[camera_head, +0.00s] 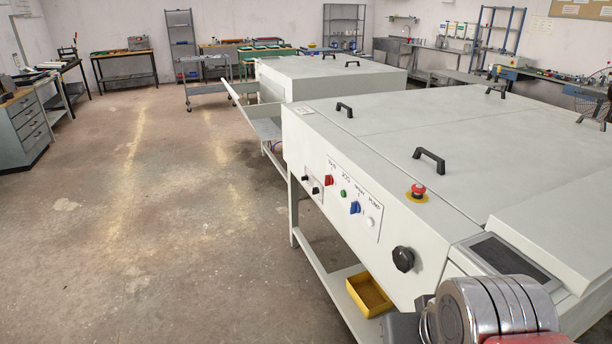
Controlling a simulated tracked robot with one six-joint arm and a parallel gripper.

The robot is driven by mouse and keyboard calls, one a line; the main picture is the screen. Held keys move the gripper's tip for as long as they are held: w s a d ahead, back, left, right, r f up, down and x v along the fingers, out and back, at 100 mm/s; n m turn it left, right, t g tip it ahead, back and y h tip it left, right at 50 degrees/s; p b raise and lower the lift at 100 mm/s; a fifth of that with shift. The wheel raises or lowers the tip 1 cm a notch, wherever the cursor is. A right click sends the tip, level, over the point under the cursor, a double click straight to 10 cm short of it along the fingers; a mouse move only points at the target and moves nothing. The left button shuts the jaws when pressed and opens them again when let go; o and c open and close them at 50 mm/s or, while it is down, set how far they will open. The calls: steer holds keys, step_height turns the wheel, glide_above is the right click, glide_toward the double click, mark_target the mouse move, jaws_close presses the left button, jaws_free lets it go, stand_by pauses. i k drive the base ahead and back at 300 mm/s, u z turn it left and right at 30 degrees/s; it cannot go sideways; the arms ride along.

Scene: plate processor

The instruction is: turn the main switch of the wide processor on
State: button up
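A large pale grey processor (390,115) with a broad lid fills the right half of the view. Its front holds a white control panel (362,232) with small labels that are hard to read. On the panel are a red switch (328,180), a green button (343,193), a blue switch (355,208) and a white button (369,222). The red switch looks like a turning handle; its exact setting cannot be told. Part of my arm shows at the bottom right, in front of the processor's near end. My gripper's fingertips are not in view.
A red emergency button (418,189) sits on top, and a black knob (403,259) on the front. A yellow tray (369,294) lies on the lower shelf. A second grey processor (330,78) stands behind. The floor (150,230) on the left is clear.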

mark_target(328, 181)
steer(key=u, duration=0.25)
steer(key=i, duration=0.75)
steer(key=u, duration=0.85)
steer(key=i, duration=0.5)
steer(key=u, duration=0.7)
steer(key=i, duration=0.55)
steer(key=u, duration=0.35)
